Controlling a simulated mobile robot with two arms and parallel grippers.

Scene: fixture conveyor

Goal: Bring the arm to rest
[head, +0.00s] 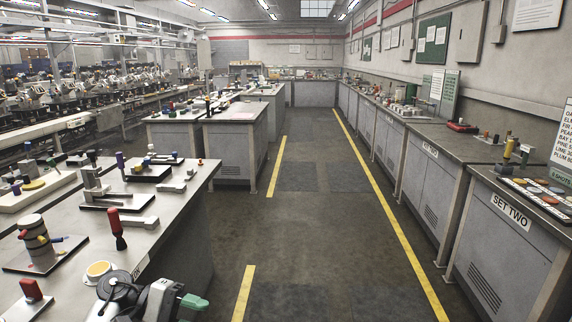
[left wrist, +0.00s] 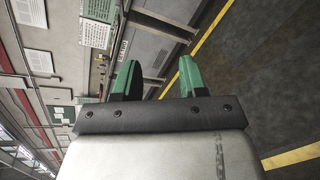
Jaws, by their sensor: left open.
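My left gripper (head: 193,302) shows at the bottom of the head view, beside the right edge of the near left bench (head: 150,230). Its green finger points right, over the floor side of the bench. In the left wrist view the two green fingers of the left gripper (left wrist: 157,72) stand apart with nothing between them. The picture there is turned on its side and shows cabinets, wall boards and floor beyond the fingers. My right gripper is in neither view.
The near bench holds a red-handled tool (head: 117,229), a yellow-topped cup (head: 98,270) and several fixtures. A clear aisle (head: 310,220) with yellow lines runs ahead. More benches (head: 232,140) stand farther off.

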